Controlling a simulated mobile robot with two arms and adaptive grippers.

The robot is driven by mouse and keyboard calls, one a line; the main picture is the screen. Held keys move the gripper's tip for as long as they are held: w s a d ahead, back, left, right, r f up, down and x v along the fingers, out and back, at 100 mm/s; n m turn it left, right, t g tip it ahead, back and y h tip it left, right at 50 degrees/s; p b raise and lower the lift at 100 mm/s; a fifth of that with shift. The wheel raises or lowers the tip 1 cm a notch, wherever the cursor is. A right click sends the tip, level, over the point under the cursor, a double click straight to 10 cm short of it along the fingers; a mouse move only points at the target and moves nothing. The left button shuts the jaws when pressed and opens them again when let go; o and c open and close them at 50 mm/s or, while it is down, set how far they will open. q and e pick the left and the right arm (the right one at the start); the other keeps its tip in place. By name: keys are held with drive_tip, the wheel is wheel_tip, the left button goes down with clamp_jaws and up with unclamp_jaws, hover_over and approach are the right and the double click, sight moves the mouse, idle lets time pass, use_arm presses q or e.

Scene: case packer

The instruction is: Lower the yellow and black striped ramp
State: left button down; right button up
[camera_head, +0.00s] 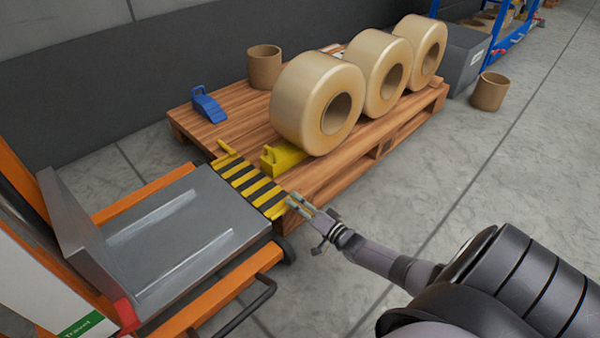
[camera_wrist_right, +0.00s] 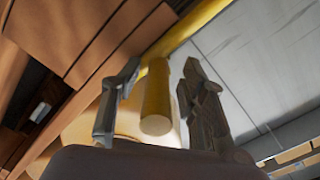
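The yellow and black striped ramp (camera_head: 252,188) lies between the grey platform (camera_head: 185,235) of an orange-framed cart and the wooden pallet (camera_head: 240,110). It looks nearly flat in the head view; whether its far edge touches the pallet is unclear. A yellow handle (camera_head: 228,147) sticks out at its far end. My right gripper (camera_head: 302,206) is at the ramp's near end. In the right wrist view, a yellow round peg (camera_wrist_right: 156,98) stands between the open fingers of my right gripper (camera_wrist_right: 158,95), with gaps on both sides. My left gripper is not in view.
Three large tan rolls (camera_head: 318,103) stand on the pallet, with a yellow chock (camera_head: 283,157) beside the nearest one. A blue tool (camera_head: 208,105) and a cardboard core (camera_head: 264,67) are also on it. Clear floor lies right of the pallet.

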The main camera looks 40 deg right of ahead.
drive_tip(key=shift+a+r, duration=0.15)
drive_tip(key=shift+r, duration=0.05)
drive_tip(key=shift+s, duration=0.25)
drive_tip(key=s, duration=0.7)
drive_tip(key=shift+s+d+f, duration=0.15)
drive_tip(key=shift+s+d, duration=0.1)
drive_tip(key=shift+d, duration=0.2)
